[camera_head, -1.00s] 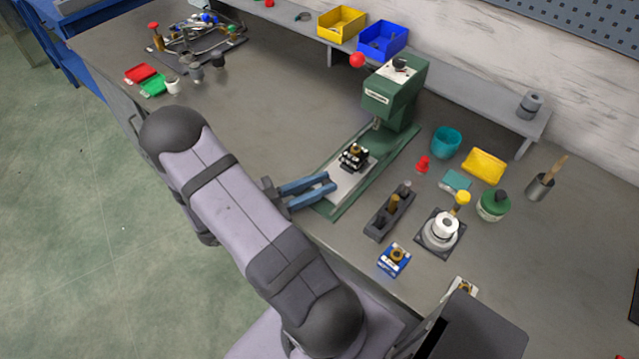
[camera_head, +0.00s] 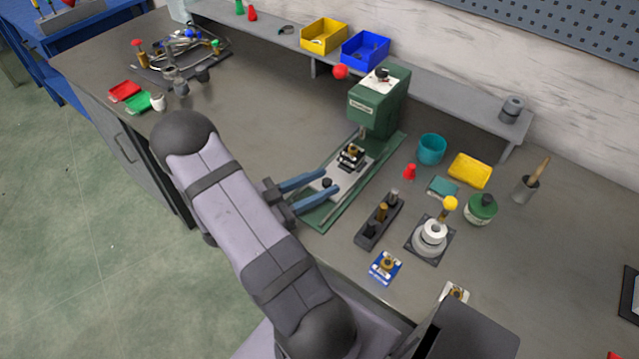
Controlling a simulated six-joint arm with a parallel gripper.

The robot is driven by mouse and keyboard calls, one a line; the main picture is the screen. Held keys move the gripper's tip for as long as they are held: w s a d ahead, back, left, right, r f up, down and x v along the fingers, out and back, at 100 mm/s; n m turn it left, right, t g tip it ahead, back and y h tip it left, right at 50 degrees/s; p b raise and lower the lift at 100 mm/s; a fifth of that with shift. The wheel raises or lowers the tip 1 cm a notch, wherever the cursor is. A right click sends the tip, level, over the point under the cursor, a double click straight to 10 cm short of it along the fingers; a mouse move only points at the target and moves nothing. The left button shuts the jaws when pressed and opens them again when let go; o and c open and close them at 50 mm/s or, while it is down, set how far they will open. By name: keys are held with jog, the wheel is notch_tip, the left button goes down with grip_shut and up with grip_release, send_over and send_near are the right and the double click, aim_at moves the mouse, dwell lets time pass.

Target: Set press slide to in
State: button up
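The green press (camera_head: 377,105) stands on a long green base (camera_head: 393,150), with a red ball on its lever (camera_head: 340,71). Its pale slide plate (camera_head: 338,176) lies on the base and carries a small black block with a brass piece (camera_head: 351,157). The block sits close to the column, just below the ram in the picture; I cannot tell whether it is exactly under it. A dark knob (camera_head: 327,183) is at the near end of the slide. My gripper (camera_head: 329,182) has its blue fingers apart, one on each side of the knob, with a gap showing.
Right of the base are a dark holder with pegs (camera_head: 379,222), a red piece (camera_head: 409,172), a teal cup (camera_head: 431,149) and a white round fixture (camera_head: 431,236). A shelf (camera_head: 430,95) with yellow (camera_head: 324,37) and blue bins (camera_head: 365,49) runs behind.

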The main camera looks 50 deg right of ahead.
jog(key=shift+a, duration=0.1)
jog(key=shift+b+v, duration=1)
jog(key=shift+v, duration=2.6)
jog(key=s+d+r+m+g+y+p, duration=0.2)
jog(key=d+r+m+g+p, duration=0.15)
jog(key=r+p, duration=0.5)
jog(key=m+y+p, duration=0.1)
jog(key=m+y, duration=0.1)
jog(key=y, duration=0.3)
send_over(292, 198)
jog(key=w, duration=0.2)
jog(key=shift+t, duration=0.35)
jog(key=f, duration=0.4)
jog(key=shift+s+d+f, duration=0.2)
jog(key=shift+s+d, duration=0.05)
jog(key=shift+d, duration=0.1)
jog(key=shift+f+n, duration=0.25)
jog(key=shift+n, duration=0.2)
jog(key=shift+s, duration=0.1)
